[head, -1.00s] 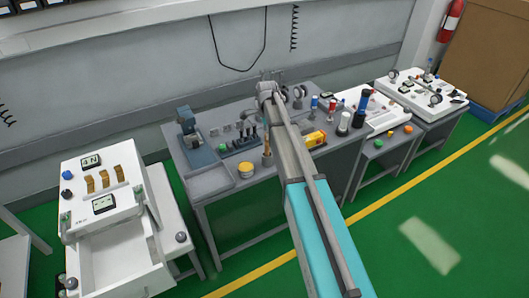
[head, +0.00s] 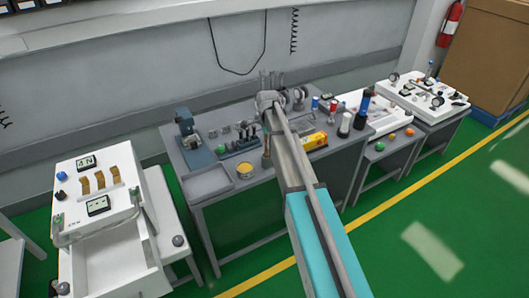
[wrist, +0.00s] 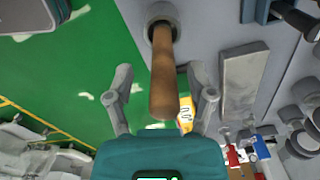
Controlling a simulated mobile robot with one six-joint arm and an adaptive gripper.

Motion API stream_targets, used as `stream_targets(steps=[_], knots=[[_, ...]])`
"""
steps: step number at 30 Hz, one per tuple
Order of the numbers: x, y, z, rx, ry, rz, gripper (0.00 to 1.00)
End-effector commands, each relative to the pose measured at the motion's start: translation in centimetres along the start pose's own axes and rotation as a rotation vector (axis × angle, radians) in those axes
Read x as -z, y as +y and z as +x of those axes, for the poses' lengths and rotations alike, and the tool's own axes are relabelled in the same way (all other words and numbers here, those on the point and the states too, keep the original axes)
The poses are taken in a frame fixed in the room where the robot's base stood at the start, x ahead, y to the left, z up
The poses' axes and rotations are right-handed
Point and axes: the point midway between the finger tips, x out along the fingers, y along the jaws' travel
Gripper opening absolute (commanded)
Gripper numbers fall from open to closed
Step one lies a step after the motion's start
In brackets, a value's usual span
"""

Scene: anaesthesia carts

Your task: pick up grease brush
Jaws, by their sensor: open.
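The grease brush shows in the wrist view as a brown wooden handle (wrist: 163,80) standing out of a round grey cup (wrist: 158,14). Its bristle end is hidden in the cup. My gripper (wrist: 161,78) is open, with one finger on each side of the handle and a visible gap on both sides. In the head view my gripper (head: 270,98) is over the grey workbench (head: 235,188), and my arm hides much of the brush and cup.
Upright bottles (head: 345,124) stand to the right. A white drawer cart (head: 100,205) stands at the left.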

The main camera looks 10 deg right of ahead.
Motion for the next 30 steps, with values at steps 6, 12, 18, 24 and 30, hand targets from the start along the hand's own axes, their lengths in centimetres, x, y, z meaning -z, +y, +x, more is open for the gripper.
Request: stream_targets(steps=[6,12,18,24,30], knots=[[-0.02,0.00,0.00,0.000,0.000,0.000,0.70],[-0.03,0.00,0.00,0.000,0.000,0.000,0.48],[-0.05,0.00,0.00,0.000,0.000,-0.001,0.11],[-0.05,0.00,0.00,0.000,0.000,-0.001,0.00],[-0.06,0.00,-0.02,0.000,0.000,-0.001,0.00]])
